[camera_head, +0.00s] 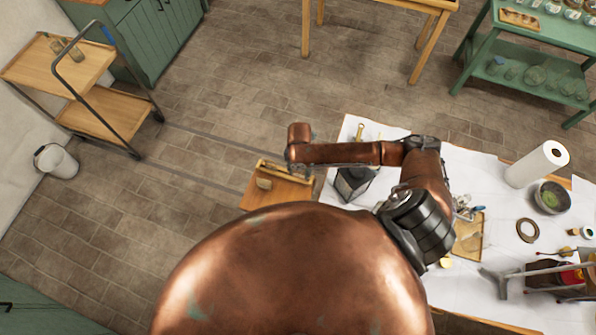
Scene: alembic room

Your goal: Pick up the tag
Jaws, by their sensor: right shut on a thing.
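My right gripper (464,208) shows small over the wooden tray (468,240) on the white-covered table, to the right of my copper arm and its dark wrist joint. The arm partly hides it. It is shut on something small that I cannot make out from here. I cannot pick out a tag anywhere in this view.
On the white-covered table (500,180) stand a paper roll (537,165), a dark bowl (551,197), a brown ring (527,230) and a dark lantern-like object (352,183). A wooden box (275,190) is left of it. A trolley (85,90) stands far left.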

